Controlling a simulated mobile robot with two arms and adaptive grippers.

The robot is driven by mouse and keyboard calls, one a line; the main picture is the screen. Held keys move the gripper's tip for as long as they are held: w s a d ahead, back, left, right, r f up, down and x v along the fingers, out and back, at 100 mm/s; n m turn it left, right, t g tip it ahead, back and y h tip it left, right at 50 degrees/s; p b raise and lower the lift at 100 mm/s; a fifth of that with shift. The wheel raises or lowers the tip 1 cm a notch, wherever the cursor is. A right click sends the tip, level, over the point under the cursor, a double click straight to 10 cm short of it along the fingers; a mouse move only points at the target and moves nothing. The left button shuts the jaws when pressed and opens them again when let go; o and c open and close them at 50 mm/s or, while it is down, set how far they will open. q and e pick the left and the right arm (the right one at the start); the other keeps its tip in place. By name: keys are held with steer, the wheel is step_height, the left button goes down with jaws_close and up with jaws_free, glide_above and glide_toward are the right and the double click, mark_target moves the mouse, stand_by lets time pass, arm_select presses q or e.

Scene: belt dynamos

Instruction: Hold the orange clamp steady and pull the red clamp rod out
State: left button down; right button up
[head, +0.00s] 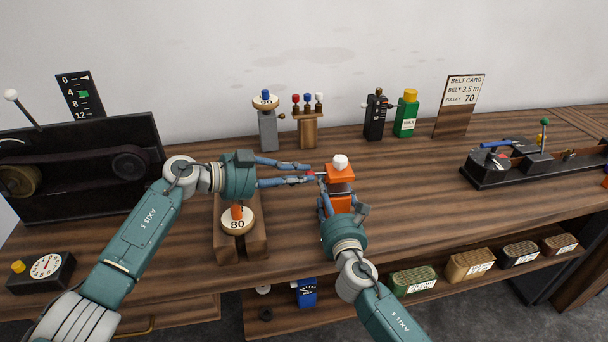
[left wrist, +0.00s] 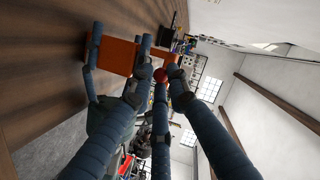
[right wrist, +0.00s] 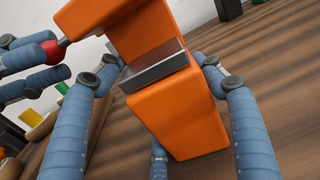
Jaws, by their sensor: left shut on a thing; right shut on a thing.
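The orange clamp (head: 341,174) stands upright on the wooden bench, with a white knob on top. It fills the middle of the right wrist view (right wrist: 175,115), with a grey metal band between its two orange parts. My right gripper (head: 337,200) is shut on the clamp's lower orange body from the front. The red clamp rod shows as a red ball (right wrist: 52,49) on a short thin shaft at the clamp's upper side; the ball also shows in the left wrist view (left wrist: 160,75). My left gripper (head: 311,175) reaches in from the left, its fingers shut around the ball.
A grey post (head: 268,130) and a wooden rack (head: 308,132) stand behind. A black device (head: 500,168) sits at the right.

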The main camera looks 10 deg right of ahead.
arm_select(q)
steer(key=c, duration=1.9)
jaws_free()
steer(key=shift+w+a+r, duration=0.1)
steer(key=shift+w+a, duration=0.05)
steer(key=shift+w, duration=0.05)
steer(key=shift+c, duration=0.2)
arm_select(e)
steer(key=shift+d, duration=0.3)
arm_select(q)
steer(key=shift+o, duration=1.3)
steer(key=shift+s, duration=0.1)
steer(key=v, duration=1.1)
steer(key=shift+a, duration=0.4)
arm_select(e)
steer(key=shift+a, duration=0.15)
arm_select(q)
steer(key=shift+s, duration=0.15)
arm_select(e)
steer(key=o, duration=1.9)
steer(key=shift+s, duration=0.1)
